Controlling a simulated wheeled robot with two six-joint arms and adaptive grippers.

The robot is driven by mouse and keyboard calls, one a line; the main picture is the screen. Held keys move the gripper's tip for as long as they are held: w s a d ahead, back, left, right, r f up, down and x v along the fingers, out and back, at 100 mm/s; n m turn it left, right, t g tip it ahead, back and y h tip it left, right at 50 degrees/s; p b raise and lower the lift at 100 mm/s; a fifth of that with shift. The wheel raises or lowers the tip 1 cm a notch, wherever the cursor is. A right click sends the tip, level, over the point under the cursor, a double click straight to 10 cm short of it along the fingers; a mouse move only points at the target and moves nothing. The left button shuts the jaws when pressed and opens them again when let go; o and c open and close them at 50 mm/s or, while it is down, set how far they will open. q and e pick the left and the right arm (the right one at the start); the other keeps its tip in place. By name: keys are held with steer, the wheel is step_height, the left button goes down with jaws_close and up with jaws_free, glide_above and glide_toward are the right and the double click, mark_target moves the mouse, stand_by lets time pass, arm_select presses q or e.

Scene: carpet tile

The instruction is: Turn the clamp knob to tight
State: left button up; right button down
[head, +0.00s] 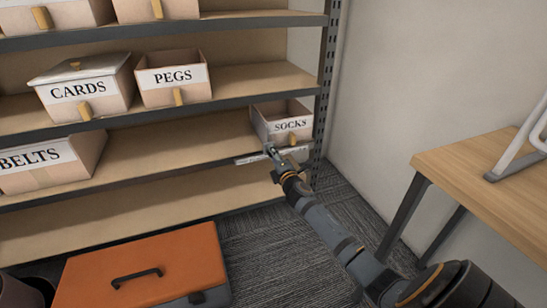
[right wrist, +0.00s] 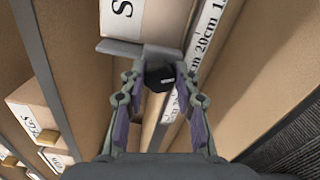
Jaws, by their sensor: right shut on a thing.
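The clamp knob (right wrist: 159,77) is dark, with a small pale mark on its face. In the right wrist view it sits between the fingertips of my right gripper (right wrist: 158,84), which is shut on it. A grey metal bracket (right wrist: 140,49), seemingly part of the clamp, lies just beyond the knob. In the head view my right gripper (head: 272,153) is at the front edge of the shelf, just below the SOCKS box, and largely hides the knob. Which way the knob's mark points cannot be read. My left gripper is not in view.
The SOCKS box (head: 283,122) stands just above the gripper. A pale printed measuring strip (head: 250,159) runs by the shelf edge. The PEGS box (head: 173,78), CARDS box (head: 86,86) and BELTS box (head: 47,163) are further left. An orange case (head: 143,268) and a wooden table (head: 490,175) flank my arm.

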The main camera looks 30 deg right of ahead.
steer(key=shift+f+m+b, duration=0.1)
steer(key=shift+m+b, duration=0.45)
steer(key=shift+m, duration=1.35)
steer(key=c, duration=1)
jaws_free()
steer(key=shift+s, duration=0.1)
steer(key=v, duration=1.1)
steer(key=shift+s+a, duration=0.2)
steer(key=shift+s, duration=0.2)
